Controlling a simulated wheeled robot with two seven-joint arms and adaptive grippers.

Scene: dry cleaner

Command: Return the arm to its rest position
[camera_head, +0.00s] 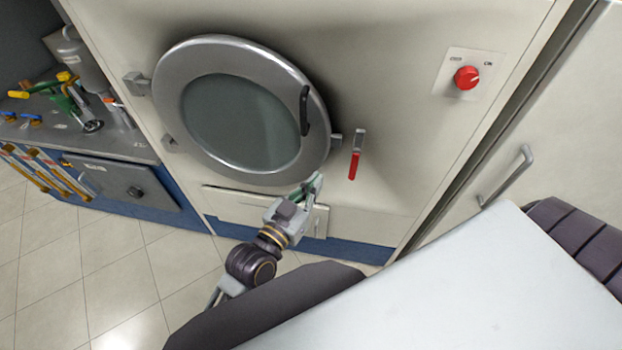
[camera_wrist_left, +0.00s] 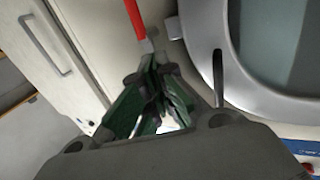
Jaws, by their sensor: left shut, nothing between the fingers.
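My left arm comes in from the lower left in the head view, and its gripper (camera_head: 312,187) is in front of the machine, just below the lower right rim of the round door. In the left wrist view the dark green fingers (camera_wrist_left: 155,100) are shut with nothing between them. The gripper looks apart from the red-handled lever (camera_head: 356,155), which hangs to its upper right; the lever's red handle also shows in the left wrist view (camera_wrist_left: 135,18). My right gripper does not show.
The round door (camera_head: 240,115) with its black handle (camera_head: 304,110) looks closed. A red knob (camera_head: 466,77) is at the upper right. A cabinet handle (camera_head: 507,175) sticks out at the right. A grey workbench (camera_head: 120,145) with tools stands at the left. Tiled floor (camera_head: 120,265) lies open below.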

